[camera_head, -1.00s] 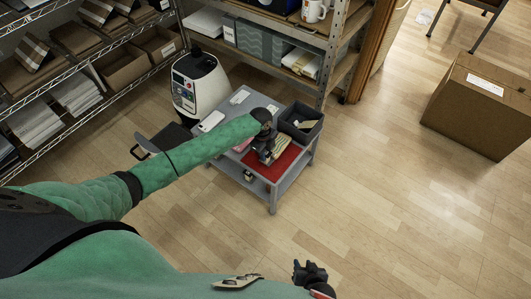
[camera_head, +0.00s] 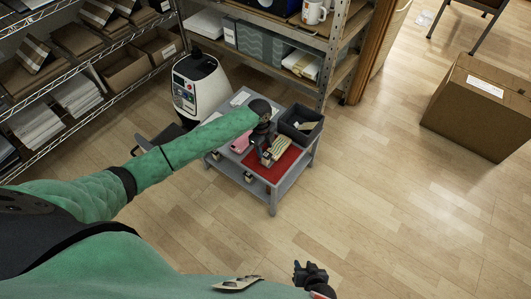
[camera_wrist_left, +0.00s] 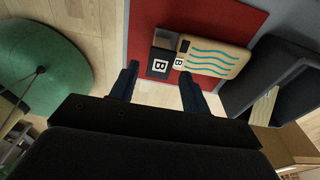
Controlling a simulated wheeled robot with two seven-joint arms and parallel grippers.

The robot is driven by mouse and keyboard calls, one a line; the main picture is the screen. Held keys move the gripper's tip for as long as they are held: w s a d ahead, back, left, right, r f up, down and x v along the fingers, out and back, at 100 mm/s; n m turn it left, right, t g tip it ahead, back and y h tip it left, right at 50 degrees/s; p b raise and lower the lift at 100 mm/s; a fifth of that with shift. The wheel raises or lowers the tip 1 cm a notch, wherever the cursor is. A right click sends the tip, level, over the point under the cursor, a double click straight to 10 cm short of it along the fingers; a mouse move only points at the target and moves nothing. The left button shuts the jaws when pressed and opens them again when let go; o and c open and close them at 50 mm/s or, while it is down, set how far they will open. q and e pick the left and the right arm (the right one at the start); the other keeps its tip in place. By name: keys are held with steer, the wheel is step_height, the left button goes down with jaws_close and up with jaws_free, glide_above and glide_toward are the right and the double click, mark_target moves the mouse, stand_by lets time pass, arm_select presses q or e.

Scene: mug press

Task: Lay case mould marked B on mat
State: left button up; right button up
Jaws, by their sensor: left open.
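The case mould marked B is a tan slab with teal wavy lines (camera_wrist_left: 215,58) and a dark block with a white B label (camera_wrist_left: 160,65) beside it. I cannot tell whether the two are joined. It lies over the red mat (camera_wrist_left: 195,12), and its tan part also shows in the head view (camera_head: 279,148). The mat (camera_head: 288,163) is on the grey cart. My left gripper (camera_wrist_left: 157,73) is open, its fingertips either side of the dark block, with no clear grip on it. It also shows in the head view (camera_head: 264,157). My right gripper (camera_head: 311,272) is low in the head view, far from the cart.
A dark bin (camera_head: 301,124) with a tan piece in it stands at the cart's back right. A pink item (camera_head: 240,143) lies left of the mat. A white-and-black machine (camera_head: 200,88) stands behind the cart. Open floor lies right of the cart.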

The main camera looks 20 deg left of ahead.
arm_select(q)
step_height(320, 180, up, 7)
steer(key=s+d+f+n, duration=0.1)
steer(key=s+d+f, duration=0.1)
steer(key=f, duration=0.1)
steer(key=s+d+f+n+t+h, duration=0.1)
steer(key=s+d+f+n, duration=0.1)
steer(key=s+d+f, duration=0.1)
steer(key=s+d+f+n+h, duration=0.1)
steer(key=s+d+f, duration=0.1)
steer(key=d+f, duration=0.1)
steer(key=shift+s+f+t, duration=0.2)
steer(key=shift+f+t, duration=0.1)
steer(key=shift+f, duration=0.1)
steer(key=s+d+f+n+t+h, duration=0.1)
steer(key=s+d+f+n+t, duration=0.1)
steer(key=s+d+f+n, duration=0.45)
steer(key=s+d+f+n+t+h, duration=0.15)
steer(key=s+f+n, duration=0.25)
steer(key=s, duration=0.6)
steer(key=s+a+f+n+t+y, duration=0.1)
steer(key=s+n, duration=0.4)
steer(key=s, duration=0.7)
steer(key=shift+a+f+t+y, duration=0.45)
steer(key=shift+f+t, duration=0.15)
steer(key=shift+t, duration=0.15)
